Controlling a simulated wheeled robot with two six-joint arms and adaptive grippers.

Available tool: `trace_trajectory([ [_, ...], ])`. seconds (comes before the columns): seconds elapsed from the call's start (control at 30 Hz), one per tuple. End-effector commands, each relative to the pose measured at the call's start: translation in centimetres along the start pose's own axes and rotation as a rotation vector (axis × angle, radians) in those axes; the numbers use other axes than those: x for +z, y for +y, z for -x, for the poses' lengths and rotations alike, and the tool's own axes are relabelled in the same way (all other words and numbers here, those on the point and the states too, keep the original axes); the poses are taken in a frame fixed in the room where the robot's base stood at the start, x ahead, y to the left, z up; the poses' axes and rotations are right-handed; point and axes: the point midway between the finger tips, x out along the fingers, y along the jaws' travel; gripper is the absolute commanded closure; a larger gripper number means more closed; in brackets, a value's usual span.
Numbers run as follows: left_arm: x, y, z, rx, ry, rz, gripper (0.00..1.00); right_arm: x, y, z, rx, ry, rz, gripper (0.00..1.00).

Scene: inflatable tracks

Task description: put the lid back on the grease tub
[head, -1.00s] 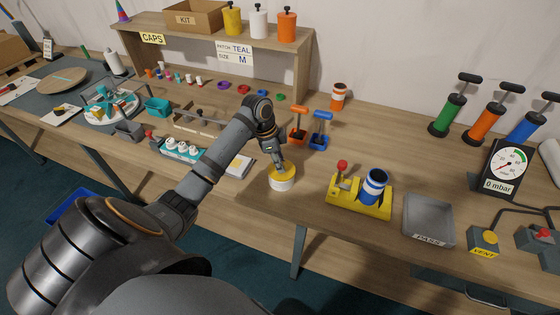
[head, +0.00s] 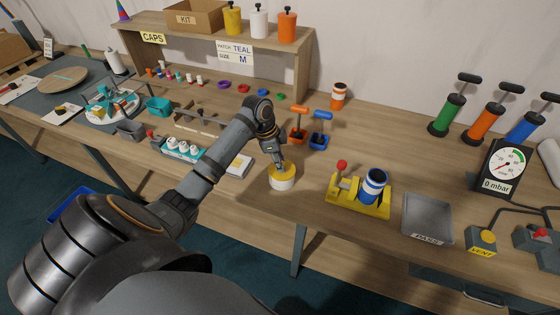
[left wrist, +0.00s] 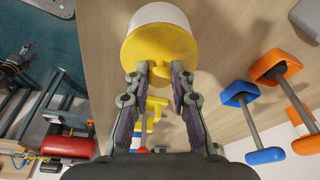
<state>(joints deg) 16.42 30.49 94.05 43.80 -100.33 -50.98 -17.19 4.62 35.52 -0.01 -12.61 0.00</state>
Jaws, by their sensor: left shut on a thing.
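The grease tub (head: 283,184) is a short white cylinder standing upright on the bench, left of the yellow stand. Its yellow lid (head: 290,170) sits on top of the tub, with no clear gap showing between them. In the left wrist view the lid (left wrist: 158,45) covers the tub's top, and the white tub wall (left wrist: 165,13) shows above it. My left gripper (head: 282,164) comes down onto the lid and is shut on it. The fingertips (left wrist: 159,70) hide the part of the lid that they hold. My right gripper is not in view.
The yellow stand (head: 345,208) with a red-knobbed lever and a blue-white cylinder is right of the tub. Blue (head: 319,142) and orange (head: 298,139) hand pumps stand behind. A grey tray (head: 428,218) lies farther right. Bench in front of the tub is clear.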

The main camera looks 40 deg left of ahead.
Motion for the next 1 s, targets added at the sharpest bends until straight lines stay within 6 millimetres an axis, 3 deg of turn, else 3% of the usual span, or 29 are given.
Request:
trace_trajectory([
  [1.0, 0.07, 0.02, -0.30, 0.001, 0.000, 0.000, 0.99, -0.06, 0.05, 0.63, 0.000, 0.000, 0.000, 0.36],
])
